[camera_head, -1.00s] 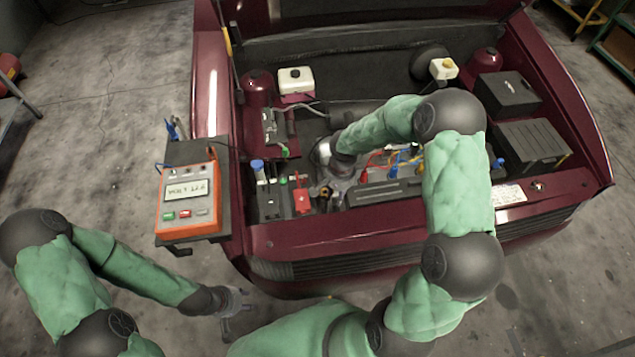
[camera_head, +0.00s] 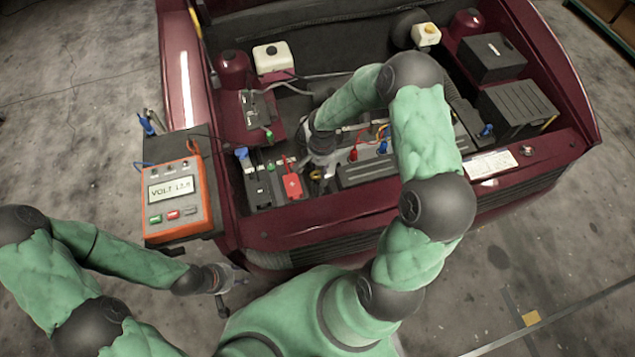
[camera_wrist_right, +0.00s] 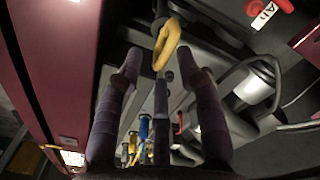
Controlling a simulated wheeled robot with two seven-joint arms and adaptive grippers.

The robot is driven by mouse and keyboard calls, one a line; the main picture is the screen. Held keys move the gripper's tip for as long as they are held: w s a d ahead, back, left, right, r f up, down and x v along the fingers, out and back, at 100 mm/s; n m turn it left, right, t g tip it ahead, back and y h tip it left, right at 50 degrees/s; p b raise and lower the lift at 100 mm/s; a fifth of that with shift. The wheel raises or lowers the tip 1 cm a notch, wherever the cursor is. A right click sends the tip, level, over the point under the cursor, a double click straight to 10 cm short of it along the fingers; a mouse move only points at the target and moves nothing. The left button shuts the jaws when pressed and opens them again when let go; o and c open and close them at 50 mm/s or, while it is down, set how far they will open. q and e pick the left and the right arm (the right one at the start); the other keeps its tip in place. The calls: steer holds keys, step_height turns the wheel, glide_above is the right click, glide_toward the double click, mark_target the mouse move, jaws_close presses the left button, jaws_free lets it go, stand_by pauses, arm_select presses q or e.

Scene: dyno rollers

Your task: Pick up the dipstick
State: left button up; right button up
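The dipstick's yellow ring handle (camera_wrist_right: 167,43) shows near the top middle of the right wrist view, just beyond and between the fingertips. In the head view the ring (camera_head: 316,175) is small and close below my right gripper (camera_head: 320,158). In the right wrist view my right gripper (camera_wrist_right: 160,70) is open, with one finger on each side and a clear gap to the ring. The dipstick's lower part is hidden in the engine bay. My left gripper (camera_head: 230,290) is open and empty, low over the floor in front of the car.
An orange tester (camera_head: 173,197) sits at the car's left fender. The front bumper edge (camera_head: 330,226) lies below my right arm.

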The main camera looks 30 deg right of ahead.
steer(key=f, duration=0.4)
steer(key=shift+s+d+f+b, duration=0.1)
steer(key=shift+d+f+b, duration=0.2)
steer(key=shift+d, duration=0.1)
jaws_close()
